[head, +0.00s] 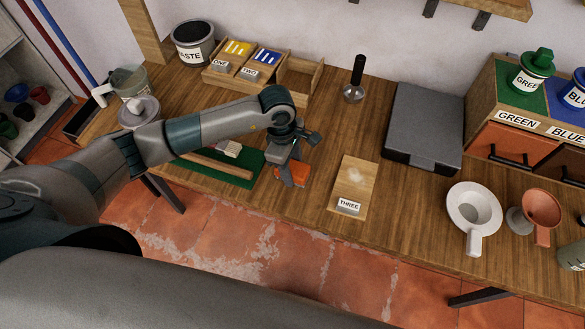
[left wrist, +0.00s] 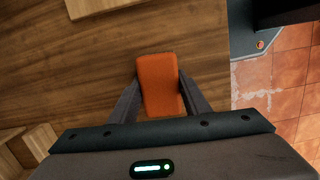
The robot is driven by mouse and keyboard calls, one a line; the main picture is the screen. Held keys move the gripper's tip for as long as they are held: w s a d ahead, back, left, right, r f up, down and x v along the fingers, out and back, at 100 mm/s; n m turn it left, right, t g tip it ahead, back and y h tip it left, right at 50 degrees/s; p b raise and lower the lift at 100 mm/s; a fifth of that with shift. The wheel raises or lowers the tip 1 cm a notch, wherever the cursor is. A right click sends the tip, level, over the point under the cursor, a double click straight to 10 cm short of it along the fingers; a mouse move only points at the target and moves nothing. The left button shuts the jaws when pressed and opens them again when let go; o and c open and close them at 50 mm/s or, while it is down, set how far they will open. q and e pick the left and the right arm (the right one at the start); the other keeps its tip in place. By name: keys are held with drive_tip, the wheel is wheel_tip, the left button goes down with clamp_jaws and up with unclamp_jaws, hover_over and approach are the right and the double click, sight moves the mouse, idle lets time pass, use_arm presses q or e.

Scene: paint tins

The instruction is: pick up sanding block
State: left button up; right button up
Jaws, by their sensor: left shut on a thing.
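The sanding block (left wrist: 160,85) is an orange block. In the left wrist view it sits between the two fingers of my left gripper (left wrist: 158,100), which is shut on it. In the head view the sanding block (head: 291,174) shows at the fingertips of the left gripper (head: 290,172), over the table near its front edge, just right of the green mat. The fingers hide part of it, and I cannot tell whether it touches the table. My right gripper is not in view.
A green mat (head: 190,172) with a wooden stick and a brush lies to the left. A wooden board labelled THREE (head: 352,180) lies to the right, with a grey case (head: 425,120) beyond. A white funnel (head: 470,190) stands further right. Table between block and board is clear.

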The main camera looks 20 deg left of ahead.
sight(295, 167)
use_arm(q)
drive_tip(key=shift+r+p, duration=0.35)
drive_tip(key=shift+p, duration=0.2)
wheel_tip(295, 167, up, 4)
drive_tip(key=b, duration=0.3)
drive_tip(key=shift+w+f, duration=0.1)
drive_tip(key=shift+f, duration=0.15)
drive_tip(key=s+d+r+b, duration=0.3)
drive_tip(key=d+r, duration=0.4)
drive_tip(key=d, duration=0.4)
drive_tip(key=shift+s+d+b, duration=0.15)
drive_tip(key=shift+b, duration=0.65)
drive_tip(key=shift+r, duration=0.1)
